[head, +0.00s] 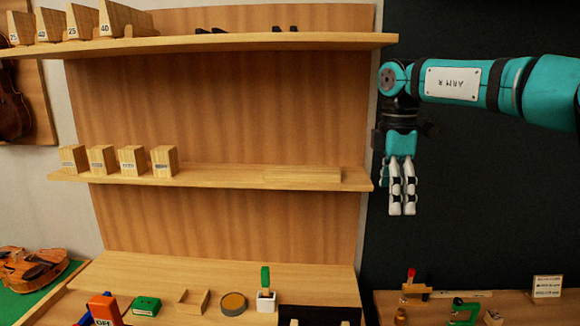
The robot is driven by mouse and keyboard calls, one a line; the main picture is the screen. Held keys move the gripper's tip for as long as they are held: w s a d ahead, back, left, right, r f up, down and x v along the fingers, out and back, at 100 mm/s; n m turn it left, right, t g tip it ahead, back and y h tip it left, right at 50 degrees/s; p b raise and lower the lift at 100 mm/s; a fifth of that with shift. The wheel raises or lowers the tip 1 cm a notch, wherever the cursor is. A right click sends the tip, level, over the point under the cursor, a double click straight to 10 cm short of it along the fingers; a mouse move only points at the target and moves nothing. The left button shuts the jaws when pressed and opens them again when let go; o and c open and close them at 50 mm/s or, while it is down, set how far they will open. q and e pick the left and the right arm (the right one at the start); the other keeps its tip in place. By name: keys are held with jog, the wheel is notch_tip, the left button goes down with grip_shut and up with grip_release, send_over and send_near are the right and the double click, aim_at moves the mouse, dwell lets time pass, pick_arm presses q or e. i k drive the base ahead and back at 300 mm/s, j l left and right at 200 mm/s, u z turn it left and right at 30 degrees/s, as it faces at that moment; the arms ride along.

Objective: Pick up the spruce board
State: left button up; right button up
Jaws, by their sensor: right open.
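A flat, pale wooden board that looks like the spruce board (302,175) lies on the right part of the middle shelf (215,178). Its colour nearly matches the shelf. My right gripper (402,209) hangs with its fingers pointing down, to the right of the shelf's end and in front of the dark wall. It is open, holds nothing and is apart from the board. My left gripper is not in view.
Several labelled wooden blocks (133,161) stand on the left of the middle shelf. An upper shelf (230,43) hangs above. Below, the bench holds a green box (146,306), a round tin (233,303) and a white cup (266,299). The middle shelf's centre is clear.

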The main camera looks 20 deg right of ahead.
aim_at(272, 173)
jog(key=i, duration=1.25)
